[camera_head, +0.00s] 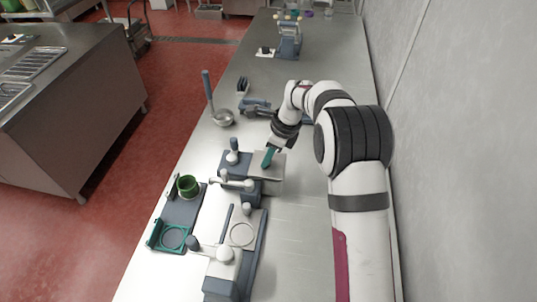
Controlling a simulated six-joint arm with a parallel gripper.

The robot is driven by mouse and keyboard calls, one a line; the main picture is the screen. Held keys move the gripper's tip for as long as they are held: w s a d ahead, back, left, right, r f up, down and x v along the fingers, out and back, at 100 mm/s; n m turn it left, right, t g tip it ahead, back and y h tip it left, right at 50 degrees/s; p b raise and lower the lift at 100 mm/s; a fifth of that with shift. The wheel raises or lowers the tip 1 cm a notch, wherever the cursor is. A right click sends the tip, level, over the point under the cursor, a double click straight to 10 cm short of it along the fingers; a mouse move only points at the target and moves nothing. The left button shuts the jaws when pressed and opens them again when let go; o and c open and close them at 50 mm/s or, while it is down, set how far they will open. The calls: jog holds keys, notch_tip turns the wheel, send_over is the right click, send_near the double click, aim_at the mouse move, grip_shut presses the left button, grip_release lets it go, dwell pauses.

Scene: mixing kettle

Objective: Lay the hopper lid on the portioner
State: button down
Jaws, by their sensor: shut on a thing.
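My gripper (272,150) reaches down from the right over the middle of the bench. It is shut on a teal upright piece, which appears to be the handle of the hopper lid (277,158), a flat light-grey plate. The lid lies at the top of the portioner (251,187), a dark-blue and grey device with pale levers. From this angle I cannot tell whether the lid rests on the portioner or hovers just above it. My gripper and the handle hide part of the lid.
A press with a round ring (242,234) stands in front, beside a dark tray (183,212) with a green cup (188,186). Behind are a ladle (223,117) and dark tools (258,111). The wall (460,150) borders the right. The far bench has clear room.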

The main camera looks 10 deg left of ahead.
aim_at(276, 165)
jog(key=shift+f, duration=0.1)
jog(key=shift+c, duration=0.6)
grip_release()
jog(key=shift+v, duration=3.2)
jog(key=shift+d+r, duration=0.1)
jog(key=shift+r, duration=0.2)
